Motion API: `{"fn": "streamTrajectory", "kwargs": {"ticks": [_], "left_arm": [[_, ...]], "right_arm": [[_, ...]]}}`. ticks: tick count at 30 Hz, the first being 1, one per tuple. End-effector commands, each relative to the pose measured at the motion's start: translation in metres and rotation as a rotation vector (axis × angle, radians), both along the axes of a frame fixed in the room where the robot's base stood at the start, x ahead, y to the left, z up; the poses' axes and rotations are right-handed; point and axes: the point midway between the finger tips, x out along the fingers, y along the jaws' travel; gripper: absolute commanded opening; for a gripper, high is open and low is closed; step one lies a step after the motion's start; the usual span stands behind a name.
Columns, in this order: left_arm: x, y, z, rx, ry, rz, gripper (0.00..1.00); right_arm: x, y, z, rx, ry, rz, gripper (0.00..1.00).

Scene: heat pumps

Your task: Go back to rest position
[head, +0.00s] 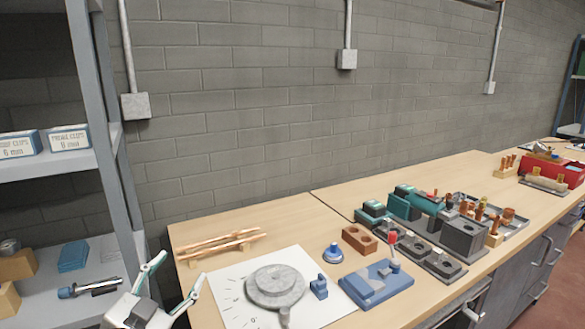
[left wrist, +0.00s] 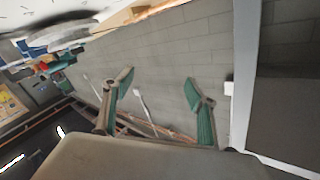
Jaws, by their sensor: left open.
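My left gripper (head: 170,286) is at the lower left of the head view, left of the workbench (head: 185,234). Its two green-lined fingers are spread wide with nothing between them. In the left wrist view the same gripper (left wrist: 160,90) shows both fingers apart, with the grey block wall behind them. My right gripper does not show in either view.
A metal shelf (head: 104,120) with clip boxes (head: 68,138) stands close on the left. Bare bench top lies along the wall.

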Motion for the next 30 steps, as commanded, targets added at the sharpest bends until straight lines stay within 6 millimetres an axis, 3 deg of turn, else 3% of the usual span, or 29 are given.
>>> {"fn": "streamTrajectory", "kwargs": {"ticks": [1, 3, 6, 9, 16, 27, 30], "left_arm": [[-0.014, 0.006, -0.034, 0.043, 0.091, 0.023, 0.57], [-0.034, 0.017, -0.073, 0.099, 0.205, 0.059, 0.57], [-0.068, 0.034, -0.123, 0.176, 0.360, 0.109, 0.57], [-0.102, 0.052, -0.160, 0.245, 0.491, 0.159, 0.57], [-0.163, 0.083, -0.206, 0.357, 0.690, 0.242, 0.57], [-0.244, 0.124, -0.239, 0.495, 0.910, 0.350, 0.57], [-0.236, 0.111, -0.252, 0.454, 0.887, 0.317, 0.57]], "right_arm": [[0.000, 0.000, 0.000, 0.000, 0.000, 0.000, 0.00], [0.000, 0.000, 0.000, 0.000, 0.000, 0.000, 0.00], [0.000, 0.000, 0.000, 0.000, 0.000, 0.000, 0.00], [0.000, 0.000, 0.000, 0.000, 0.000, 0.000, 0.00], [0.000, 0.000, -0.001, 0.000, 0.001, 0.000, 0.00], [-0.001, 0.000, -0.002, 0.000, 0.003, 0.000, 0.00], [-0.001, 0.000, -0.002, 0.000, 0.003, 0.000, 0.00]]}}
